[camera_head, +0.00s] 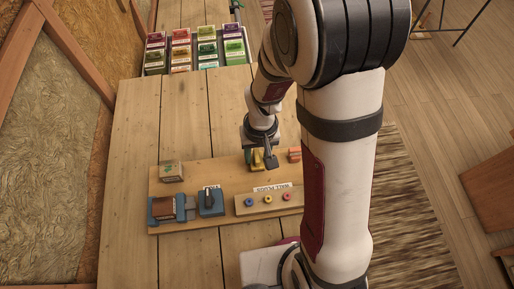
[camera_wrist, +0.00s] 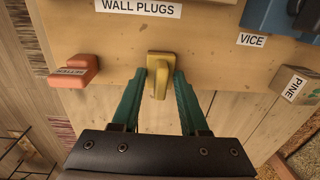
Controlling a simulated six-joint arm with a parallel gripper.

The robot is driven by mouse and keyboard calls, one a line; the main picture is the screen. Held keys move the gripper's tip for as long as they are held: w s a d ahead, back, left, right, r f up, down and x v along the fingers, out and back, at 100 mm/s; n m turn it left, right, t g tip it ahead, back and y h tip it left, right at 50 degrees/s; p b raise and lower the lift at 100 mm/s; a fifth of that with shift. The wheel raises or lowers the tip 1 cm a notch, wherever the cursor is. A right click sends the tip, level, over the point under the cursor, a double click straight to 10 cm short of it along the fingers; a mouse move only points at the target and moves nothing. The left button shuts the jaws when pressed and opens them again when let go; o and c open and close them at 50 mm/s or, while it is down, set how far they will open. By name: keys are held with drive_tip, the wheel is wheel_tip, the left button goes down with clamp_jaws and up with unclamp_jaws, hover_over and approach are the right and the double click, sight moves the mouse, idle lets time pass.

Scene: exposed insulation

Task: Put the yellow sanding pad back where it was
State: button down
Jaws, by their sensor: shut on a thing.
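The yellow sanding pad (camera_wrist: 160,66) is between the green fingers of my gripper (camera_wrist: 160,82) in the wrist view, with a raised grip in its middle. My gripper is shut on it. In the head view the pad (camera_head: 258,158) shows at the far edge of the wooden board (camera_head: 228,172), beside my gripper (camera_head: 267,157), which partly hides it. I cannot tell whether the pad touches the board. An orange pad with a label (camera_wrist: 76,72) sits beside it on the board, apart from my fingers.
The board also holds a wall plugs rack (camera_head: 285,205) with colored rings, a blue vice (camera_head: 211,203), a blue tool with a brown block (camera_head: 165,209) and a pine block (camera_head: 172,172). Several colored boxes (camera_head: 195,47) stand at the table's far end. The table between is clear.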

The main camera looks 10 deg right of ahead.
drive_tip(key=shift+c, duration=2.1)
unclamp_jaws()
drive_tip(key=shift+r, duration=0.1)
